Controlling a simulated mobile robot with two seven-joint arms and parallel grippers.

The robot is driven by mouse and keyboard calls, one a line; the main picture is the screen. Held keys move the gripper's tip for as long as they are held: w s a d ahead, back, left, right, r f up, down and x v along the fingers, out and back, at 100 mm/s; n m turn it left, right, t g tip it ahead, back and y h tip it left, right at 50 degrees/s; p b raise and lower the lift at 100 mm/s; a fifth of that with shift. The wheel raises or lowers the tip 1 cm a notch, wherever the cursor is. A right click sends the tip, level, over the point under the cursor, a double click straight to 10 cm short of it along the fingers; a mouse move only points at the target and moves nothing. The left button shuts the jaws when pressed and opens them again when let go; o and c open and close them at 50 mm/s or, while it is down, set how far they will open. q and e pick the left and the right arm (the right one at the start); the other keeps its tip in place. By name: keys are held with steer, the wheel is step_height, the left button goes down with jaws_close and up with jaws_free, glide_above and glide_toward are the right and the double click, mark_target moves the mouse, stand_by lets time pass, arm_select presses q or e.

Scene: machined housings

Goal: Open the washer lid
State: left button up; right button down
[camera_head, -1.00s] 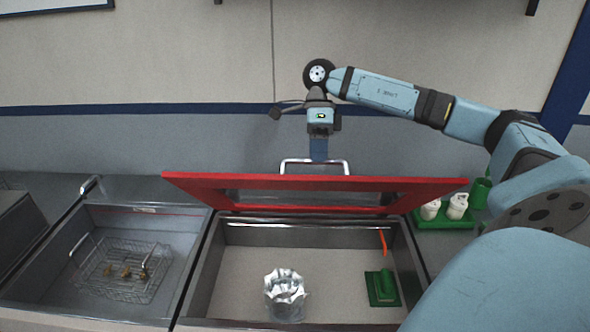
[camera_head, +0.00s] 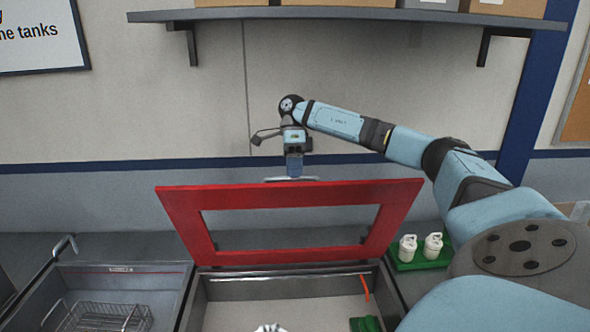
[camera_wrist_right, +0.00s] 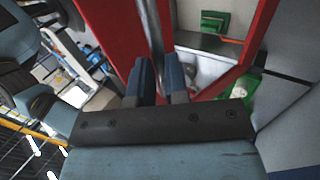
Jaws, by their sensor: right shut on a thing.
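The red-framed washer lid (camera_head: 290,257) stands raised and tilted back above the washer tank (camera_head: 205,305) in the head view. Its metal handle (camera_head: 312,179) is at the lid's top edge. My right gripper (camera_head: 294,172) is shut on this handle from above. In the right wrist view the two blue fingers (camera_wrist_right: 160,80) close around the metal bar, with the red frame beside it. Inside the tank are a silvery wrapped item (camera_head: 270,328), a green block (camera_head: 365,324) and an orange strip (camera_head: 365,288). My left gripper does not show.
At left is a second tank with a wire basket (camera_head: 105,318) and a raised handle (camera_head: 62,246). At right a green tray (camera_head: 420,264) holds two white bottles (camera_head: 408,247). A wall shelf (camera_head: 340,14) with boxes runs above the arm.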

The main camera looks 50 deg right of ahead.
steer(key=c, duration=1.4)
jaws_free()
steer(key=shift+f, duration=0.7)
steer(key=shift+o, duration=1.4)
steer(key=shift+w+d+f, duration=0.45)
steer(key=shift+w+d, duration=0.15)
steer(key=v, duration=1.4)
steer(key=shift+s+a+r, duration=0.2)
steer(key=shift+f, duration=0.1)
